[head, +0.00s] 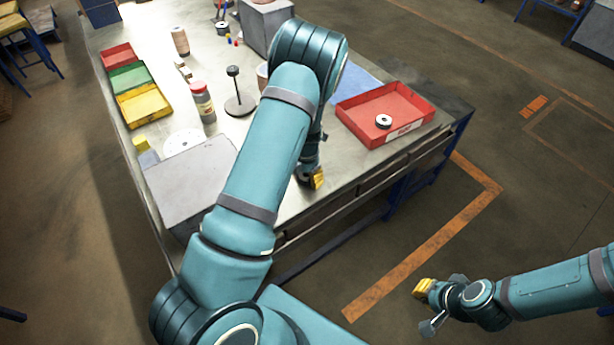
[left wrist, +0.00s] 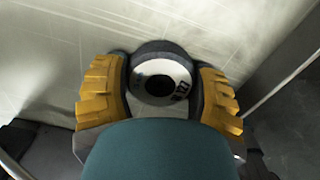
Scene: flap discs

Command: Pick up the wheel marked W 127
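In the left wrist view a dark wheel (left wrist: 140,82) with a white label ring and a dark centre hole sits between the yellow fingers of my left gripper (left wrist: 162,90). The dark marking on its label is small and only partly legible; it looks like it ends in 27. Both fingers appear to touch the wheel's sides. In the head view my left gripper (head: 315,178) is low at the table's front edge, and my arm hides the wheel there. Another wheel (head: 383,121) with a white face lies in the red tray (head: 358,107). My right gripper (head: 424,289) is off the table over the floor; its finger opening is unclear.
A grey block (head: 266,22) is at the back.

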